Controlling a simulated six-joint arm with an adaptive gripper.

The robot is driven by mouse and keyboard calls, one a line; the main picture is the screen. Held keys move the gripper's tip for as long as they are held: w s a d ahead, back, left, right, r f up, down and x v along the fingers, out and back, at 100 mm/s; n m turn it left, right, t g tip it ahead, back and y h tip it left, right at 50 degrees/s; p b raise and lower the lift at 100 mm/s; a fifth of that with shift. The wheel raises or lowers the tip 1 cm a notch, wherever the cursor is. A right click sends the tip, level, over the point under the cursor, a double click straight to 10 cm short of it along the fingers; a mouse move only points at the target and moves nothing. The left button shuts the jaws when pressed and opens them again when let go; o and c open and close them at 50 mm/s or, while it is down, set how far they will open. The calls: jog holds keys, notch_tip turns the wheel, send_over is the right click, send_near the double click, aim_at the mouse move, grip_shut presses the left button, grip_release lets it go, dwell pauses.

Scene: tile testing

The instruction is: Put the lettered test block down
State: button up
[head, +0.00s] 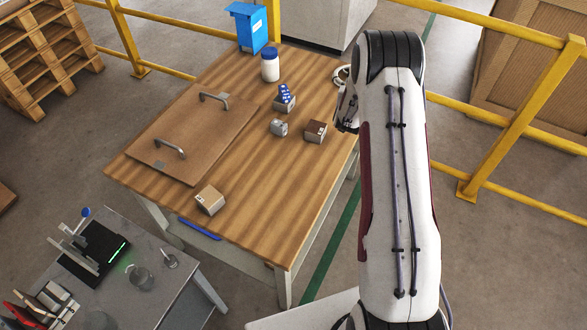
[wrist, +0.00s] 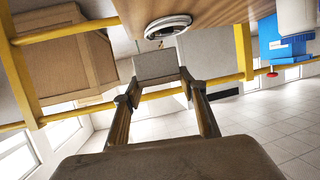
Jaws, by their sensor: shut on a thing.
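My gripper (wrist: 158,88) is shut on a plain grey block (wrist: 154,66), the lettered test block by the task; no letter shows on the faces in view. In the wrist view the block sits between the two fingertips, clear of the wooden table (wrist: 105,14), which shows upside down at the top. In the head view my gripper (head: 347,108) is at the right edge of the table (head: 245,195), largely hidden by my arm. The held block cannot be made out there.
Small blocks with blue (head: 284,98), brown (head: 315,131) and tan (head: 209,201) tops and a grey piece (head: 279,127) stand on the table. A handled board (head: 195,130), white jar (head: 270,66), blue box (head: 248,27) and round dish (head: 341,75) are also there. The front right is clear.

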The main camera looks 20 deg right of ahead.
jog(key=s+a+n+y, duration=0.5)
jog(key=s+a, duration=0.4)
jog(key=a, duration=0.4)
jog(key=s+a+n+y, duration=0.6)
jog(key=s+a+y, duration=0.2)
jog(key=a, duration=0.6)
jog(key=shift+s+t+y, duration=0.3)
jog(key=shift+s+t, duration=0.1)
jog(key=shift+s, duration=0.5)
jog(key=shift+a+f, duration=0.1)
jog(key=shift+f, duration=0.05)
jog(key=shift+f, duration=2.75)
jog(key=shift+f, duration=0.1)
jog(key=shift+f, duration=2)
jog(key=shift+f, duration=0.1)
